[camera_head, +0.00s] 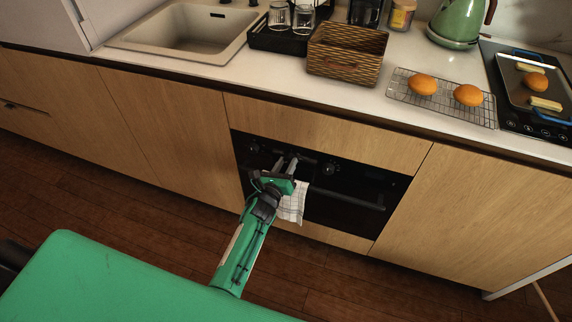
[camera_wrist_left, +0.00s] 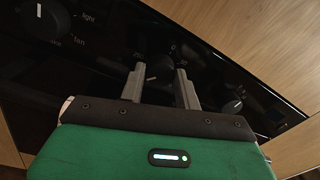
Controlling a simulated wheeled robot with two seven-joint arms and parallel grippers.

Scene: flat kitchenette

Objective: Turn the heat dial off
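The black oven front (camera_head: 345,192) carries several round dials. In the left wrist view, one dial (camera_wrist_left: 45,20) has a white pointer mark and "light" and "fan" labels beside it. Another dial (camera_wrist_left: 232,106) is to the right of my fingers. A dark dial with a small pale mark (camera_wrist_left: 152,78) shows between the fingers; I cannot read a heat label. My left gripper (camera_wrist_left: 160,70) is open, its two grey fingers apart and pointing at the panel. It also shows in the head view (camera_head: 287,165). Whether the fingers touch the dial cannot be told. My right gripper is not in view.
The oven handle (camera_head: 345,197) runs below the dials, with a checked cloth (camera_head: 293,204) hanging near my left wrist. The counter above holds a wicker basket (camera_head: 345,55), a wire rack (camera_head: 440,98) with buns and a cooktop (camera_head: 545,120).

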